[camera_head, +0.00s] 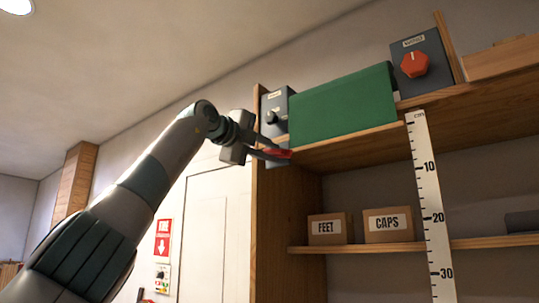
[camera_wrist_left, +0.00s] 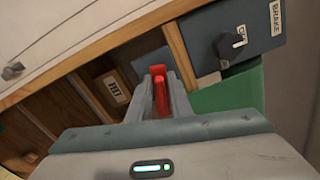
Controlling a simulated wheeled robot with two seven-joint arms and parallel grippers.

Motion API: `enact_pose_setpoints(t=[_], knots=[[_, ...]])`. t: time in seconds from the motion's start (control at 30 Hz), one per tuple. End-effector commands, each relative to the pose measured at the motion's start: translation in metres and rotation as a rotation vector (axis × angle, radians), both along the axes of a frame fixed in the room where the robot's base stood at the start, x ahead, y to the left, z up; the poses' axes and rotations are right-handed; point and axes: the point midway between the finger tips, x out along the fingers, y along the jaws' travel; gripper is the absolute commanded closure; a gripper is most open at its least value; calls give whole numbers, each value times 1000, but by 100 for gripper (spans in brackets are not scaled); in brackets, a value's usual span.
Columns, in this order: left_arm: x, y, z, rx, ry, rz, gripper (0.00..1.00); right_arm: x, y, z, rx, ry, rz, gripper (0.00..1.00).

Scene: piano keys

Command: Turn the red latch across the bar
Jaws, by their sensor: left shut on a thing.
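The red latch (camera_head: 279,153) is at the left end of the wooden shelf unit, just below the top board's front edge. My left gripper (camera_head: 272,149) reaches it from the left, with its fingers at the latch. In the left wrist view the red latch (camera_wrist_left: 161,95) stands between the two grey fingers of my left gripper (camera_wrist_left: 160,100), which is shut on it. The fingers hide part of the latch. I cannot make out which part is the bar. My right gripper is not in view.
A green panel (camera_head: 343,105) stands on the top board, beside a dark box with a black knob (camera_head: 272,116), labelled BRAKE in the wrist view. A dark box with a red knob (camera_head: 414,64) is to the right. A ruler (camera_head: 428,205) hangs in front of the shelves.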

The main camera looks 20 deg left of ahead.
Motion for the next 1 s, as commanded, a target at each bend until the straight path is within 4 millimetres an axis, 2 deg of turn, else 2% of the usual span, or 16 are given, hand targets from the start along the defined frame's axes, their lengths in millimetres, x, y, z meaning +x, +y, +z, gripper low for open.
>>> enact_pose_setpoints(t=[0.4,0.97,1.0], knots=[[0,2,-4,-237,85,2,100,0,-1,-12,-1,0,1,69],[0,2,-5,-275,99,1,100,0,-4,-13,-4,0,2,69],[0,2,-5,-275,99,1,74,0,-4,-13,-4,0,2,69]])
